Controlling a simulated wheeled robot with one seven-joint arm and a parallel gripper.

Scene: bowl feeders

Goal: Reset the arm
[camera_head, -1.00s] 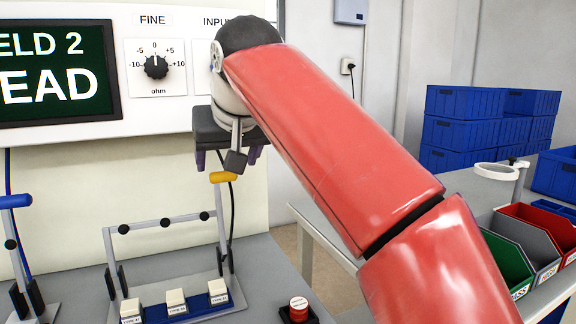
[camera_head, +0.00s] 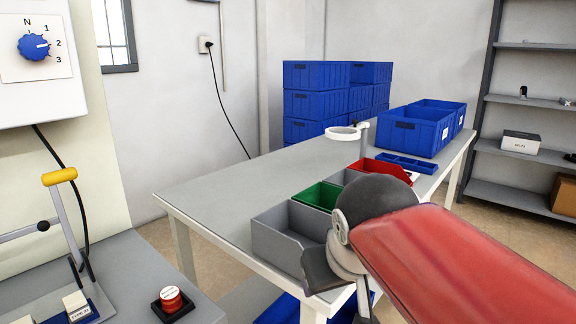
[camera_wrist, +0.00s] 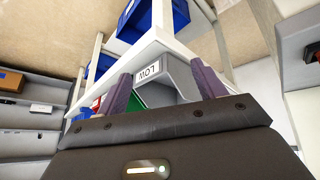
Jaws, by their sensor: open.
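My gripper shows in the wrist view (camera_wrist: 160,92), with its two purple fingers apart and nothing between them. Beyond the fingers, a grey bin labelled LOW (camera_wrist: 178,76) and the white table edge show. In the head view my red arm comes in from the lower right. Its wrist is in front of the near edge of the white table (camera_head: 215,190), beside the grey bin (camera_head: 285,235). The fingers are hidden or out of frame in the head view.
Green (camera_head: 318,195) and red (camera_head: 385,167) bins stand on the table behind the grey one. Blue crates (camera_head: 415,130) sit at its far end, near a ring stand (camera_head: 343,133). At left, a bench holds a red button (camera_head: 171,299) and a yellow-handled fixture (camera_head: 60,177).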

